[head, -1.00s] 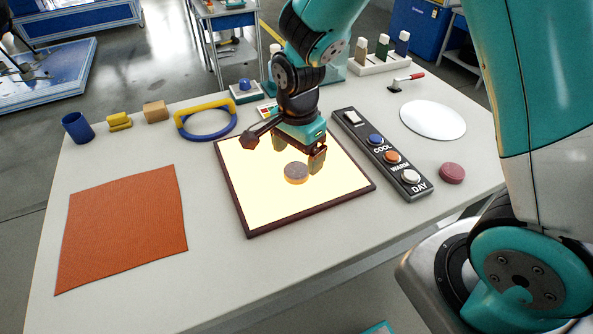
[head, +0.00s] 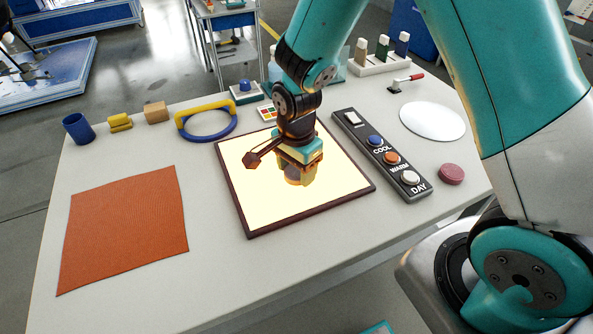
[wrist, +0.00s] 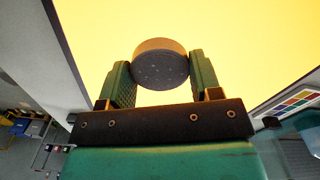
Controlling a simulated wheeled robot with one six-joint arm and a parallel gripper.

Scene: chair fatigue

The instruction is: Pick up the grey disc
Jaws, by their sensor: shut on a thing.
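The grey disc (head: 293,177) is on the glowing yellow panel (head: 262,200) with the dark frame, partly hidden by my gripper in the head view. My gripper (head: 298,174) is down at the panel, with its fingers on either side of the disc. In the wrist view the disc (wrist: 161,65) sits between the two green fingertips of my gripper (wrist: 161,72), which are shut on it. I cannot tell whether the disc touches the panel or is just above it.
A button strip (head: 380,150) lies right of the panel, with a pink disc (head: 451,174) and a white round plate (head: 432,120) beyond. An orange mat (head: 124,228) lies left. A blue-and-yellow ring (head: 208,122) is behind the panel. The table front is clear.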

